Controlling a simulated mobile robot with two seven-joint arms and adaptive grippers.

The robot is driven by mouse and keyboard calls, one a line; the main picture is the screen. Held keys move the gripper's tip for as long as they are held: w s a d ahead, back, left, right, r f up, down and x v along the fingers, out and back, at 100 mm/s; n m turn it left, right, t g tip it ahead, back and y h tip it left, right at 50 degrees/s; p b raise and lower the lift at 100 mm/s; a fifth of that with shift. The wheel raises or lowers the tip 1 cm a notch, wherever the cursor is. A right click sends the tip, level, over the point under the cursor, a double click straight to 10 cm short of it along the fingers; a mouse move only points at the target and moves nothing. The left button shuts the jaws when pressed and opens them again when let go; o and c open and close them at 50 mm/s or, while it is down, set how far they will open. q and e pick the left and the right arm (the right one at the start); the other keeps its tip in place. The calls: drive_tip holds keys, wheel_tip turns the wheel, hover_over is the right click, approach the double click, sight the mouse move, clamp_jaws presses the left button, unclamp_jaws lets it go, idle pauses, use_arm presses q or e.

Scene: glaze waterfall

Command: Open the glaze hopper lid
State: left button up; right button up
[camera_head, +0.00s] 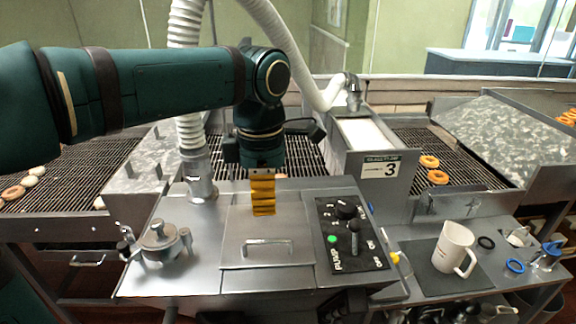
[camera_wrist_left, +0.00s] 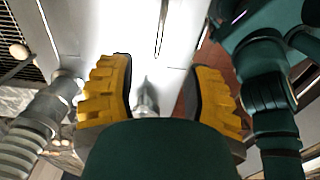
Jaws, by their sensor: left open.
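The glaze hopper lid (camera_head: 235,272) is a flat metal panel lying level on the hopper top in the head view, and it looks closed. Its bar handle (camera_head: 268,243) stands near the front edge. My left gripper (camera_head: 262,208) points down over the back part of the lid, behind the handle, and does not touch the handle. Only one yellow finger shows clearly there. In the left wrist view my left gripper (camera_wrist_left: 163,95) has its two yellow ribbed fingers wide apart with nothing held. A thin bar, seemingly the handle (camera_wrist_left: 163,28), shows above them. My right gripper is out of view.
A control panel (camera_head: 350,234) with knobs sits right of the lid. A round metal fitting (camera_head: 160,238) is on the left. A white ribbed hose (camera_head: 192,130) rises behind. A white mug (camera_head: 453,247) stands on a dark mat. Doughnuts (camera_head: 437,177) lie on the right rack.

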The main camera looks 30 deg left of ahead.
use_arm(q)
wheel_tip(320, 180, down, 10)
drive_tip(key=b, duration=0.8)
drive_tip(key=shift+r+b, duration=0.1)
drive_tip(key=shift+b, duration=0.25)
drive_tip(key=shift+f+b, duration=0.3)
drive_tip(key=shift+f, duration=0.2)
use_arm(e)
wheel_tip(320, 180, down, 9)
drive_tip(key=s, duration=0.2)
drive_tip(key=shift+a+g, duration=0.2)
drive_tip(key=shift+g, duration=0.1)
use_arm(q)
clamp_jaws()
